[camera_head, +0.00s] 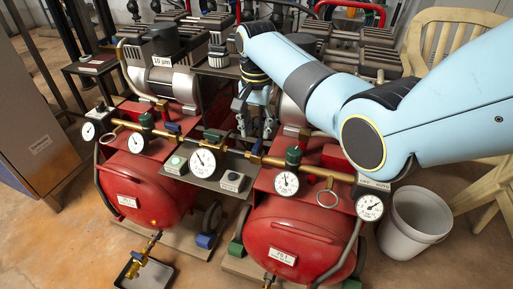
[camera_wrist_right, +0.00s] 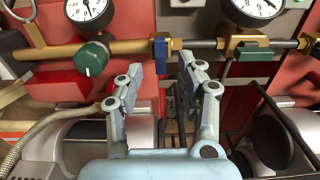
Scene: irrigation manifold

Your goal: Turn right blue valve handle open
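The right blue valve handle (camera_head: 257,147) sits on the brass pipe, right of the centre gauge. In the right wrist view the blue handle (camera_wrist_right: 159,55) stands upright across the pipe, ahead of the gap between my fingertips. My right gripper (camera_head: 256,128) hangs just behind the pipe, close to this handle. It also shows in the right wrist view (camera_wrist_right: 160,65), its fingers spread apart with nothing between them. Contact with the handle does not show. A second blue handle (camera_head: 173,127) is farther left on the pipe. My left gripper is out of view.
A green knob (camera_wrist_right: 92,55) and a green handle (camera_wrist_right: 250,50) flank the blue handle on the pipe. Two red tanks (camera_head: 290,235) stand below, with several gauges and a grey control box (camera_head: 232,181).

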